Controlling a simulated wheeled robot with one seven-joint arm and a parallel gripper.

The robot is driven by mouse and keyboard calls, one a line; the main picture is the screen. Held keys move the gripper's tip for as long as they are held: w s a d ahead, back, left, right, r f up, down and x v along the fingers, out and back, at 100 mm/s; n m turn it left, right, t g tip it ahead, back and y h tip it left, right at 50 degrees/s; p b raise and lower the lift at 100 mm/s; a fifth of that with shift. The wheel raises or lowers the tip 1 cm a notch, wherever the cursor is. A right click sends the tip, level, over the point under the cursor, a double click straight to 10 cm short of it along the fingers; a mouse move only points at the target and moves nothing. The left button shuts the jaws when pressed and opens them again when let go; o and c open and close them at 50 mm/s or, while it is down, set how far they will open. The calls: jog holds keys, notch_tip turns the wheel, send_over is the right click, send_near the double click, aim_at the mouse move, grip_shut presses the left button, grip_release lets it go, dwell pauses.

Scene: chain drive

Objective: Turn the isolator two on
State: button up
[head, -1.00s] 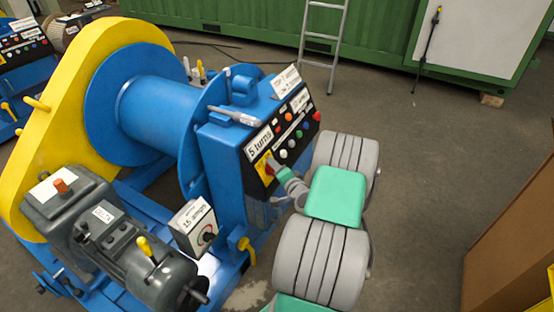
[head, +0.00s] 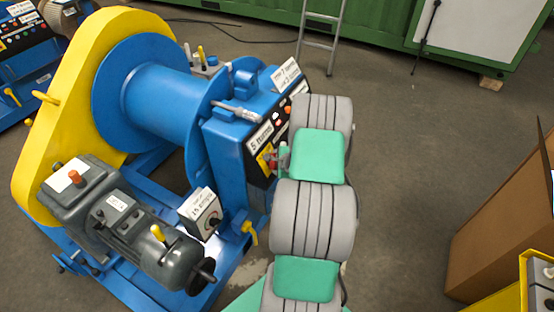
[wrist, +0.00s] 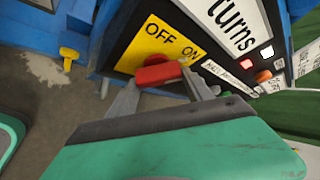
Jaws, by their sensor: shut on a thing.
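The isolator is a red rotary handle (wrist: 158,72) on a yellow plate (wrist: 140,50) marked OFF and ON, low on the black control panel of the blue winch. In the wrist view its pale-tipped right end lies close to the word ON. My gripper (wrist: 163,80) is shut on the handle, one grey finger at each end of it. In the head view my gripper (head: 283,156) is at the yellow plate (head: 264,158), and my wrist hides part of the panel. I cannot read a number two on this isolator.
A "5 turns" label (head: 260,136) and several buttons are above the plate. A box with a dial (head: 201,212) stands left of the panel, a yellow lever (head: 249,231) below it. A cardboard box (head: 495,225) is at the right. Open floor (head: 405,150) lies between.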

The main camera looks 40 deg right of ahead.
jog(key=shift+m+g, duration=0.3)
jog(key=shift+m, duration=0.1)
dwell(0.3)
jog(key=o, duration=1.4)
jog(key=shift+c, duration=0.2)
jog(key=v, duration=0.7)
jog(key=shift+s+r, duration=0.25)
jog(key=shift+r, duration=0.1)
